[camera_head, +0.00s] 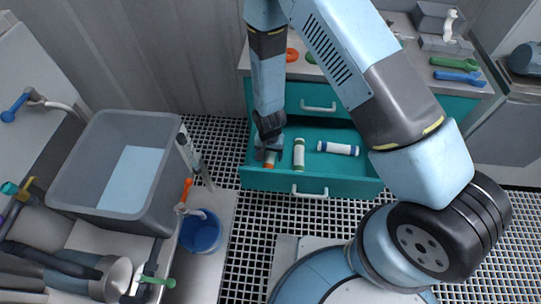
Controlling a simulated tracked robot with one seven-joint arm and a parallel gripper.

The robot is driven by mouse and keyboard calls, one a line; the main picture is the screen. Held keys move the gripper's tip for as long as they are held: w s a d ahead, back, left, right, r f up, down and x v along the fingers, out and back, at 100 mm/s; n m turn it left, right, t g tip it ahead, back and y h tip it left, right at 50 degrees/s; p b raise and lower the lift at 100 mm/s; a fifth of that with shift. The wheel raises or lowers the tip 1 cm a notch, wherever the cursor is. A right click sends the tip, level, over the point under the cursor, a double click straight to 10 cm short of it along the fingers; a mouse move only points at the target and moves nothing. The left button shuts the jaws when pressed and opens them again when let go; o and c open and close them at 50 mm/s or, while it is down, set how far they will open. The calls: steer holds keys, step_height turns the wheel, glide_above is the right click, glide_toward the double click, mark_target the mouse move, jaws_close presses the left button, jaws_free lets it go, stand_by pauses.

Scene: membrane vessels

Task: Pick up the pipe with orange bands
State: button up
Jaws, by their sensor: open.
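My gripper (269,150) is open and points down into an open teal drawer (310,188), near its left end. The pipe with orange bands (270,159) lies in the drawer directly below my gripper; its lower orange end shows and its upper part is mostly hidden by the gripper. I cannot tell whether the fingers touch it. A white pipe with green bands (299,154) lies upright in the picture just to the right. A white pipe with blue bands (338,148) lies across the drawer farther right.
The drawer walls stand close around my gripper. The counter (458,77) above holds an orange ring (291,55), a green tool (455,62) and a blue tool (459,77). A grey basin (115,170) and a blue bucket (201,232) stand at left. Grated floor between is clear.

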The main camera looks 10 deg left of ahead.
mark_target(270, 158)
steer(key=shift+f, duration=1.7)
steer(key=c, duration=1.2)
steer(key=shift+r, duration=0.15)
step_height(270, 158, up, 10)
steer(key=shift+f, duration=0.1)
